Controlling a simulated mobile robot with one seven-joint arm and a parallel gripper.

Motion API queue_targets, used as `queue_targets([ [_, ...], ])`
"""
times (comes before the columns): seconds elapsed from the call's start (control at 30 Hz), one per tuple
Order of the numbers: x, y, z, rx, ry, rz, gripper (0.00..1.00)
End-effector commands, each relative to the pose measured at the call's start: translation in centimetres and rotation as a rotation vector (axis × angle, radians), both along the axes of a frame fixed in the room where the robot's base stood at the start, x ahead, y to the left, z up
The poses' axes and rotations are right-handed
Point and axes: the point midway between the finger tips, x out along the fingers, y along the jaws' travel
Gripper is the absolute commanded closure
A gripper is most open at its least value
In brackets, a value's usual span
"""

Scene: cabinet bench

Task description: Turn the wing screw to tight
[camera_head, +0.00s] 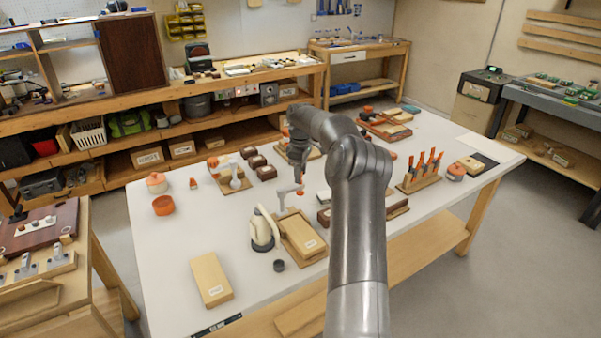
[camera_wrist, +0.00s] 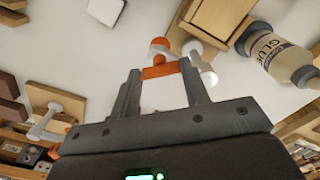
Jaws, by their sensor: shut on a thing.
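The wing screw shows in the wrist view as an orange bar (camera_wrist: 160,71) spanning between my two fingertips. A white arm with an orange end runs just beyond it. My gripper (camera_wrist: 160,80) is shut on the orange bar, one finger at each end. In the head view my gripper (camera_head: 299,180) points down over the white table, and an orange piece (camera_head: 300,192) shows at its tips, beside a white bracket (camera_head: 284,192). The screw's threads and seat are hidden, so I cannot tell how tight it is.
A glue bottle (camera_wrist: 272,52) stands near a wooden box, both close to the gripper; the bottle also shows in the head view (camera_head: 262,232). A wooden block with a white crank (camera_wrist: 52,112) lies to the left. A screwdriver rack (camera_head: 418,182) is to the right.

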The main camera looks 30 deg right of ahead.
Motion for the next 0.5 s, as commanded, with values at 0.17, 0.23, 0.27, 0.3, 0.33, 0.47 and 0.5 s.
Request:
queue_targets([
  [0.17, 0.08, 0.08, 0.07, -0.002, -0.002, -0.157, 0.81],
  [0.23, 0.05, 0.03, 0.06, -0.003, -0.001, -0.225, 0.81],
  [0.27, 0.06, 0.05, 0.07, -0.003, -0.001, -0.254, 0.81],
  [0.3, 0.06, 0.07, 0.08, -0.003, -0.001, -0.292, 0.81],
  [0.33, 0.07, 0.09, 0.09, -0.002, -0.001, -0.32, 0.81],
  [0.47, 0.08, 0.08, 0.1, -0.002, -0.002, -0.444, 0.81],
  [0.5, 0.06, 0.05, 0.09, -0.003, -0.002, -0.483, 0.81],
])
